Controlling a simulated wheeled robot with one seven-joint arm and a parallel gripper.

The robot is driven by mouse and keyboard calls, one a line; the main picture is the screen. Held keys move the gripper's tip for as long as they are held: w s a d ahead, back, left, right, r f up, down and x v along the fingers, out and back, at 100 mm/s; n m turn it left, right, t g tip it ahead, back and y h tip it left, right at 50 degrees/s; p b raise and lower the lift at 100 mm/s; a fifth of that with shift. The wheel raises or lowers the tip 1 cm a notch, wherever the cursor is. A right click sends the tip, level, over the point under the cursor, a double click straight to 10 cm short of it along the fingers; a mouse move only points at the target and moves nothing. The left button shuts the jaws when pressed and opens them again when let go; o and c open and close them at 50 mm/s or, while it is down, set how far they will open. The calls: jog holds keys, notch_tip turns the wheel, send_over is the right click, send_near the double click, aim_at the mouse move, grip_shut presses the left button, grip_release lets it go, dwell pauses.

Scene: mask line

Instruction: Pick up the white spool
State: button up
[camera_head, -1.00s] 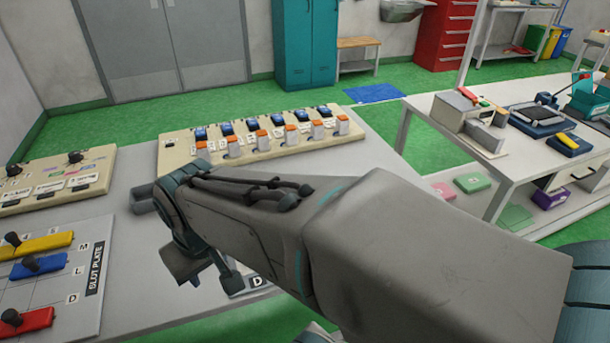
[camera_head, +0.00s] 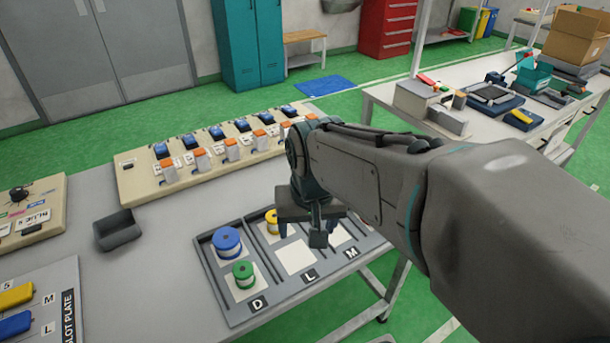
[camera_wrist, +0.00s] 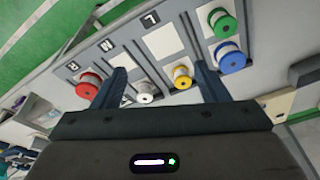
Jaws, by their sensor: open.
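The white spool (camera_wrist: 146,92) stands on the spool tray in the wrist view, between my two fingers and beyond their tips. My gripper (camera_wrist: 162,80) is open and empty above the tray (camera_head: 236,318). In the head view my gripper (camera_head: 318,235) hangs over the tray's far right part, and the white spool is hidden there behind my arm. A yellow spool (camera_wrist: 182,78) stands close to the right of the white one in the wrist view. A red spool (camera_wrist: 88,84) is to the left. Green (camera_head: 243,274) and blue (camera_head: 227,242) spools stand at the tray's left end.
A panel with orange-topped switches (camera_head: 200,158) runs along the table's back. A small dark bin (camera_head: 118,230) stands left of the tray, and the slot plate (camera_head: 50,305) is at lower left. Bare table lies between them.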

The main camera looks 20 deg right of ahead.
jog(key=w+d+f+m+g, duration=0.1)
jog(key=w+d+f+m, duration=0.1)
jog(key=w+d+m, duration=0.4)
jog(key=w+d+f+m+g+b, duration=0.1)
jog(key=w+m, duration=0.3)
jog(key=w, duration=0.5)
jog(key=w+d+f+m+g, duration=0.1)
jog(key=w+d+f+m, duration=0.1)
jog(key=w+d+m, duration=0.4)
jog(key=shift+n, duration=0.5)
jog(key=f, duration=0.2)
jog(key=w+a+f, duration=0.1)
jog(key=f, duration=0.2)
jog(key=a+f, duration=0.1)
jog(key=f, duration=0.2)
jog(key=shift+w+a+f, duration=0.1)
jog(key=shift+w, duration=0.05)
jog(key=shift+a+f, duration=0.15)
jog(key=shift+f, duration=2.55)
jog(key=c, duration=1.1)
